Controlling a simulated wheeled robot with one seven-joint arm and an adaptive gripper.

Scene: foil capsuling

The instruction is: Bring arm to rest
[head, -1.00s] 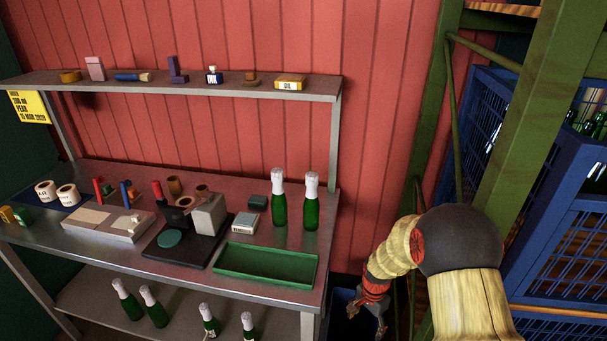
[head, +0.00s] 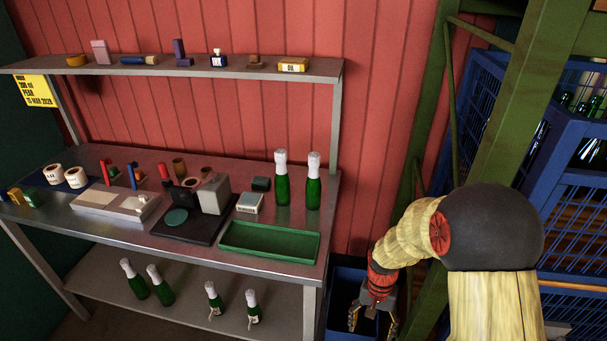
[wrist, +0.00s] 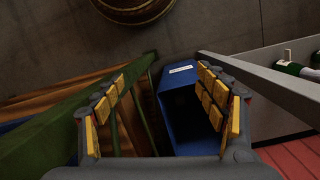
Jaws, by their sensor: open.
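My gripper (head: 373,318) hangs low at the right of the bench in the head view, fingers pointing down. In the wrist view its two yellow-padded fingers (wrist: 165,105) are spread apart with nothing between them. Below it is a blue bin (wrist: 180,120) with a white label, its inside dark. The bin also shows in the head view (head: 341,290), partly hidden by my arm. My arm comes in from the lower right, bent at a dark round joint.
The metal bench (head: 130,230) holds a green tray (head: 268,252), two foil-topped bottles (head: 298,190) and small tools. More bottles (head: 146,282) stand on its lower shelf. A green post (head: 500,130) and blue crates (head: 580,200) stand close at the right.

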